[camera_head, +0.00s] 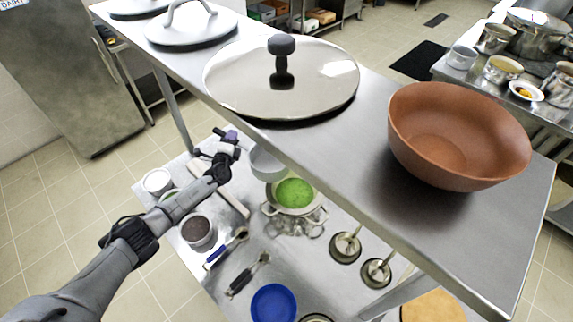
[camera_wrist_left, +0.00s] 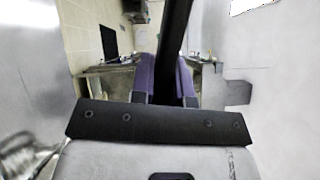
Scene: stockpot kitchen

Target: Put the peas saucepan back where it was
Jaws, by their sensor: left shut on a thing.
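My left gripper (camera_head: 228,147) reaches in under the raised steel shelf. In the left wrist view its purple fingers (camera_wrist_left: 165,80) are shut on a long dark handle (camera_wrist_left: 176,28). A pale grey saucepan (camera_head: 266,162) is just right of the gripper in the head view, partly hidden by the shelf edge; I take it as the peas saucepan on that handle. Its inside is hidden. Below it, a pot with side handles (camera_head: 295,194) holds bright green contents and stands on a wire stand. My right gripper is not in view.
The steel shelf (camera_head: 350,165) overhangs the lower counter (camera_head: 262,262); a large lid (camera_head: 235,85) and terracotta bowl (camera_head: 457,135) stand on it. On the counter are a dark-filled pot (camera_head: 198,232), a blue bowl (camera_head: 274,303), dark-handled utensils (camera_head: 246,276) and two metal stands (camera_head: 346,247).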

